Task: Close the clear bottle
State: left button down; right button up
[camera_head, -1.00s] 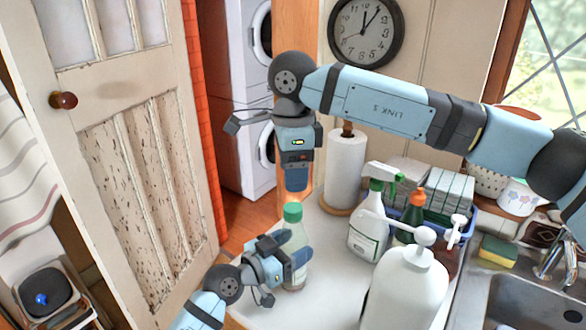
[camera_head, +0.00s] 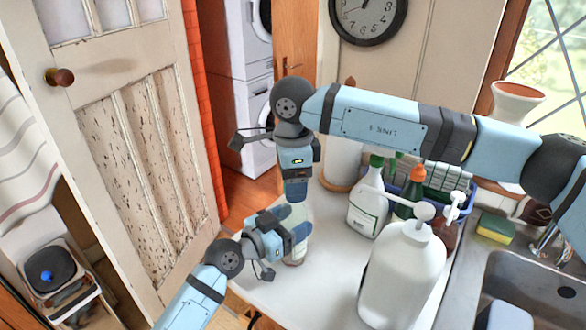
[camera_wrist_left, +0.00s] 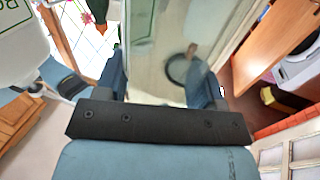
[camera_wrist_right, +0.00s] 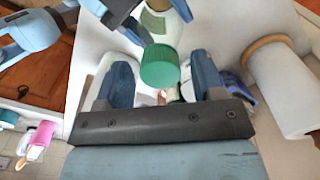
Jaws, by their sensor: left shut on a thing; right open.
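The clear bottle (camera_head: 297,246) stands on the white counter, and my left gripper (camera_head: 292,232) is shut on its side. The bottle's see-through body (camera_wrist_left: 165,45) fills the space between the fingers in the left wrist view. The green cap (camera_wrist_right: 160,66) sits at the bottle's top in the right wrist view; I cannot tell how tightly. My right gripper (camera_head: 296,193) points down above the bottle and is open. Its fingers (camera_wrist_right: 163,85) are on either side of the cap with gaps. In the head view the right gripper hides the cap.
A large white pump bottle (camera_head: 400,275) stands to the right on the counter. A white spray bottle (camera_head: 368,212) and a blue caddy (camera_head: 463,187) are behind it. A paper towel roll (camera_head: 342,163) stands at the back. The sink (camera_head: 535,285) is at the right.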

jog(key=c, duration=1)
jog(key=o, duration=1.1)
notch_tip(320, 180, up, 12)
pick_arm(q)
jog(key=shift+c, duration=0.7)
grip_release()
